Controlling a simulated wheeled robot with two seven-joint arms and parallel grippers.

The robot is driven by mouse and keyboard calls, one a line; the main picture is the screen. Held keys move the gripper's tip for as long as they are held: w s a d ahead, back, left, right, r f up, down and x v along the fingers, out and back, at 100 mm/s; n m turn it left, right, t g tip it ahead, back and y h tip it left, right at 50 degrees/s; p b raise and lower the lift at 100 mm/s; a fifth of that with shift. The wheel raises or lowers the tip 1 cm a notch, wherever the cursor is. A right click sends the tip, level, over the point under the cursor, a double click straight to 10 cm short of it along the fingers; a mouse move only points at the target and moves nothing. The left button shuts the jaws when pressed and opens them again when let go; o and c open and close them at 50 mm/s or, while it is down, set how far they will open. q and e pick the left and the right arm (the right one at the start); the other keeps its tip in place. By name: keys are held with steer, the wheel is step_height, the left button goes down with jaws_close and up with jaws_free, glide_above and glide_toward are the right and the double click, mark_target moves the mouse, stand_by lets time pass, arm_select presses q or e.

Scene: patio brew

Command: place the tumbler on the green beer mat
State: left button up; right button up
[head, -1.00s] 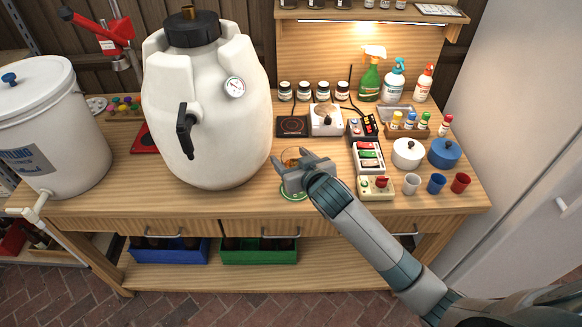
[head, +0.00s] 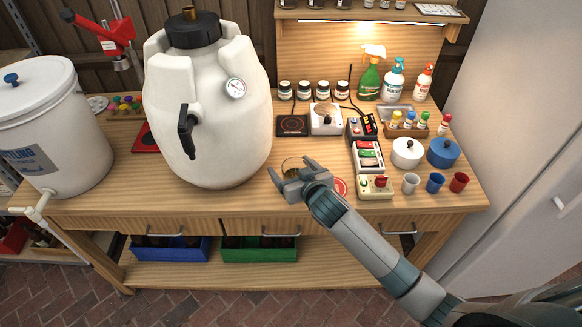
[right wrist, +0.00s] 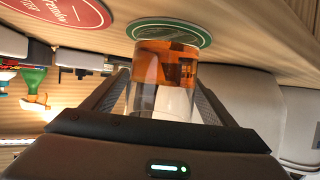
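The tumbler (right wrist: 165,75), a clear glass with amber liquid low in it, shows large in the right wrist view. It appears to stand on the green beer mat (right wrist: 190,30). In the head view the tumbler (head: 291,164) is partly behind my right gripper (head: 289,168), and the green mat is hidden there. My right gripper is low over the counter's front, a finger on each side of the tumbler. The fingers look spread, with narrow gaps to the glass. My left gripper is not in view.
A red mat (head: 340,187) lies right of my gripper; it also shows in the right wrist view (right wrist: 62,12). A white keg (head: 215,110) stands close on the left. A joystick box (head: 375,188) and cups stand to the right. The counter's front edge is near.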

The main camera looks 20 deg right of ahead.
steer(key=shift+r, duration=0.2)
steer(key=shift+s, duration=0.15)
steer(key=b+v, duration=0.2)
steer(key=v, duration=0.8)
steer(key=shift+s, duration=0.1)
steer(key=shift+s+d+r, duration=0.1)
steer(key=shift+s+r, duration=0.25)
steer(key=shift+s, duration=0.3)
